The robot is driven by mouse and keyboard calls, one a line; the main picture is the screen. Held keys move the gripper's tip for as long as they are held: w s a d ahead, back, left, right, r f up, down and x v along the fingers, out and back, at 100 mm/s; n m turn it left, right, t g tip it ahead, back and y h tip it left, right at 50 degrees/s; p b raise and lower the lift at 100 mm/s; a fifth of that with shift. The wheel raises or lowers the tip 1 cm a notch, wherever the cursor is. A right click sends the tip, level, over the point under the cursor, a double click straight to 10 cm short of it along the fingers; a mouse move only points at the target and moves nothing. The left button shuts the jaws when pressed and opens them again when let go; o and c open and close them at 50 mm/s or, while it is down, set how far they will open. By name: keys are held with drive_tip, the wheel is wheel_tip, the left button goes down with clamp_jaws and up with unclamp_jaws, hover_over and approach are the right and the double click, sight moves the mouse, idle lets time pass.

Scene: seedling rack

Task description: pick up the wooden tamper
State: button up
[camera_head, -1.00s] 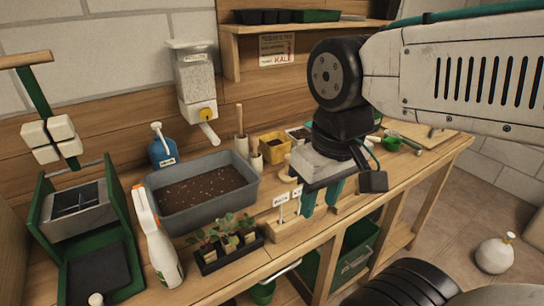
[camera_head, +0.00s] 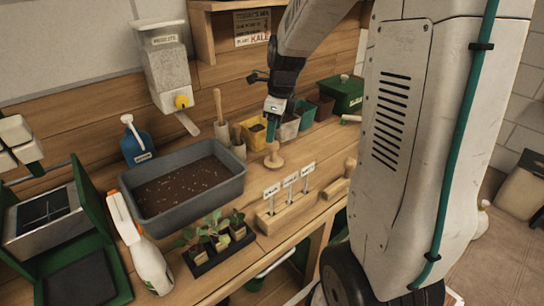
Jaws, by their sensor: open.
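The grey soil tub (camera_head: 230,189) is close on the left. A yellow pot (camera_head: 252,134) and other pots stand behind. A seedling tray (camera_head: 207,264) is at the front.

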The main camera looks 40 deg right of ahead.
sight(273, 148)
drive_tip(key=shift+w+d+f+m, duration=0.65)
drive_tip(key=shift+d+f+m, duration=0.25)
drive_tip(key=shift+f+m, duration=0.15)
drive_tip(key=shift+m, duration=0.25)
drive_tip(key=f, duration=0.5)
drive_tip(key=w+f, duration=0.1)
drive_tip(key=f, duration=0.1)
drive_tip(key=shift+w+a+f, duration=0.1)
drive_tip(key=shift+a+f, duration=0.1)
drive_tip(key=shift+f, duration=0.05)
drive_tip(key=c, duration=1.1)
